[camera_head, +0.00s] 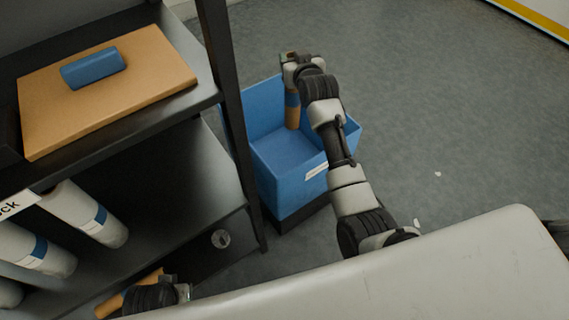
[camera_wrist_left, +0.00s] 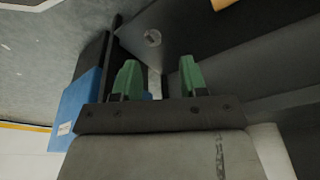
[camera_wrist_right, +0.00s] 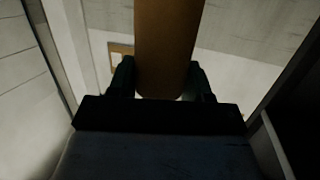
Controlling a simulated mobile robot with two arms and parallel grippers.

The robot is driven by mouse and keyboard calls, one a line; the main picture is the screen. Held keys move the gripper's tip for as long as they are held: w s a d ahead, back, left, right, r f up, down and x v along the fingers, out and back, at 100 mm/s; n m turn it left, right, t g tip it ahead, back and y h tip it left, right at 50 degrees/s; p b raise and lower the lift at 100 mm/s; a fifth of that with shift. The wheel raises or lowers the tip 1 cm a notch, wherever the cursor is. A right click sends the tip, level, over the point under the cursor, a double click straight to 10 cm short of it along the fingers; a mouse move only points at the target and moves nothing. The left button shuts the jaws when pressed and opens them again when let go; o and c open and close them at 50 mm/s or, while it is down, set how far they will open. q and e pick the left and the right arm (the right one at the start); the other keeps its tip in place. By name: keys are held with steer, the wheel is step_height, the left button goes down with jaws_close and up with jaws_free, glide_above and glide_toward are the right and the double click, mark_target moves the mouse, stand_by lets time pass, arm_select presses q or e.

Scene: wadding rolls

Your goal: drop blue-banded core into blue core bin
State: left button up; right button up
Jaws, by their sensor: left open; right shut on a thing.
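The blue-banded core (camera_head: 292,115) is a brown tube with a blue band, hanging upright in my right gripper (camera_head: 290,58). Its lower end is over or inside the open blue core bin (camera_head: 285,152); I cannot tell exactly how deep. In the right wrist view the brown core (camera_wrist_right: 166,40) is between the dark fingers, its band not visible. The bin stands on a dark base beside the rack, with a white label on its front. My left gripper (camera_wrist_left: 158,78) is open and empty, with green fingers; the bin (camera_wrist_left: 80,110) shows left of it.
A black rack (camera_head: 225,90) stands left of the bin. Its upper shelf holds a brown board (camera_head: 150,75) with a blue roll (camera_head: 93,68). White rolls with blue bands (camera_head: 88,212) lie lower. A brown piece (camera_head: 130,295) is near my left arm. Grey floor to the right is mostly clear.

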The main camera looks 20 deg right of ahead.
arm_select(q)
steer(key=w+b+v, duration=0.1)
steer(key=b+v, duration=0.2)
steer(key=v, duration=0.7)
steer(key=shift+r+t, duration=0.25)
steer(key=shift+t, duration=0.05)
arm_select(e)
steer(key=shift+f, duration=1.5)
arm_select(q)
steer(key=shift+s+a, duration=0.1)
arm_select(e)
steer(key=o, duration=1.3)
steer(key=shift+s, duration=0.1)
arm_select(q)
steer(key=p+x, duration=0.2)
steer(key=x, duration=0.5)
steer(key=shift+s+f, duration=0.15)
steer(key=shift+s, duration=0.05)
arm_select(e)
steer(key=v, duration=1)
steer(key=shift+s, duration=0.35)
